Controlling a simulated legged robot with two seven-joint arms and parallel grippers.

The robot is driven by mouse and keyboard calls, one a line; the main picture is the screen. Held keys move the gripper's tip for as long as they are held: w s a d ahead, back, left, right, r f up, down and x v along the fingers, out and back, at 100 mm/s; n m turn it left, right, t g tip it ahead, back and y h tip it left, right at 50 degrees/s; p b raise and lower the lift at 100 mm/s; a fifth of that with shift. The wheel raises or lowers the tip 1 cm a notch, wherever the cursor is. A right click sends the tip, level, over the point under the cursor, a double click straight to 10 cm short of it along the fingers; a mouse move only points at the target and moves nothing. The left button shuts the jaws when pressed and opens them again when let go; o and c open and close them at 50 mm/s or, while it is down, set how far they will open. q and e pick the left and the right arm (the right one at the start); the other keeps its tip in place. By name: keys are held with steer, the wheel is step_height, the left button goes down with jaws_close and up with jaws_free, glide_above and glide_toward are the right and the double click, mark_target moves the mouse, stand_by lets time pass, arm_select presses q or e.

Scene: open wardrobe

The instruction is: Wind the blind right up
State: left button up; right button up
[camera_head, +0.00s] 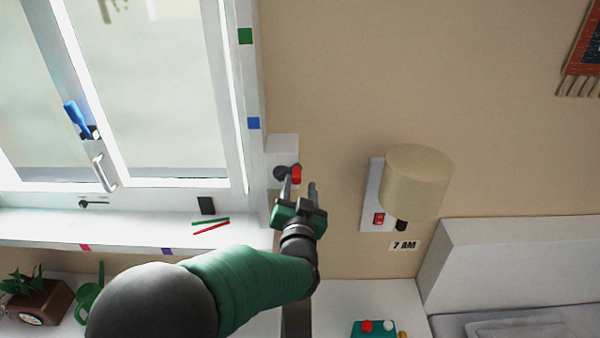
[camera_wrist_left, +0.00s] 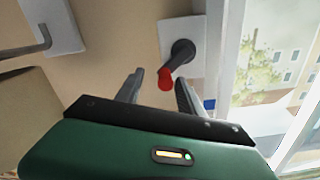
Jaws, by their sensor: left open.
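The blind's winder is a dark crank with a red knob (camera_head: 296,174) on a white box (camera_head: 282,147) beside the window frame. In the left wrist view the red knob (camera_wrist_left: 166,78) hangs from the dark crank arm (camera_wrist_left: 181,54), which points down and to the left in that picture. My left gripper (camera_head: 300,188) is open just below the knob in the head view. In the left wrist view its two fingers (camera_wrist_left: 158,84) stand either side of the knob, and I cannot tell whether they touch it. No blind fabric shows clearly. My right gripper is not in view.
The window (camera_head: 150,90) has a blue handle (camera_head: 77,118). Red and green sticks (camera_head: 211,228) lie on the sill (camera_head: 130,228). A bed (camera_head: 520,270) stands at lower right.

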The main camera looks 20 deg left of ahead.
mark_target(297, 182)
arm_select(q)
steer(key=w, duration=0.1)
steer(key=w+a, duration=0.2)
steer(key=shift+a+r+p, duration=0.1)
steer(key=shift+r+p, duration=0.15)
steer(key=shift+p, duration=0.05)
steer(key=shift+w+a+f, duration=0.1)
steer(key=shift+w, duration=0.1)
steer(key=shift+w+d, duration=0.1)
steer(key=shift+d, duration=0.15)
steer(key=shift+c, duration=0.6)
steer(key=shift+d, duration=0.1)
steer(key=c, duration=0.5)
jaws_close()
